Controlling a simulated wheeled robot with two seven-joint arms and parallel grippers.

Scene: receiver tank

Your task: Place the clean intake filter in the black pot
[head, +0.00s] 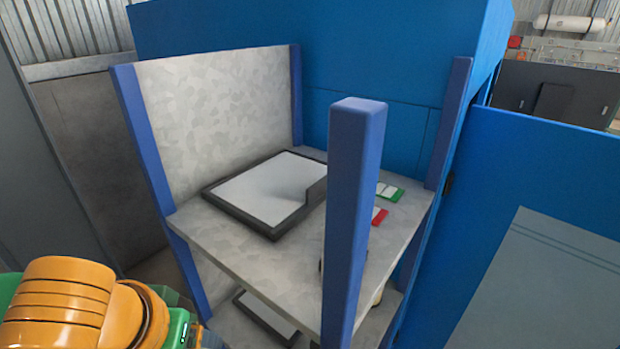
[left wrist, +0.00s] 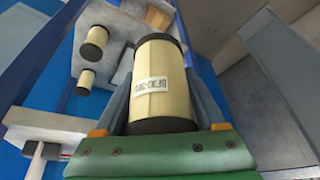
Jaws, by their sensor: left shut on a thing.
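In the left wrist view, my left gripper (left wrist: 160,95) is shut on a cream cylindrical filter (left wrist: 158,60) with dark end caps. A white label with dark print faces the camera, and the filter's side looks clean. The fingers press on it from both sides. No black pot can be made out in either view. My right gripper is in neither view.
A grey shelf (head: 240,237) with blue posts (head: 352,220) carries a dark-framed white tray (head: 275,234), a green card (head: 392,193) and a red card (head: 379,216). Two other cream filters, one larger (left wrist: 93,49) and one smaller (left wrist: 86,80), stand in the left wrist view.

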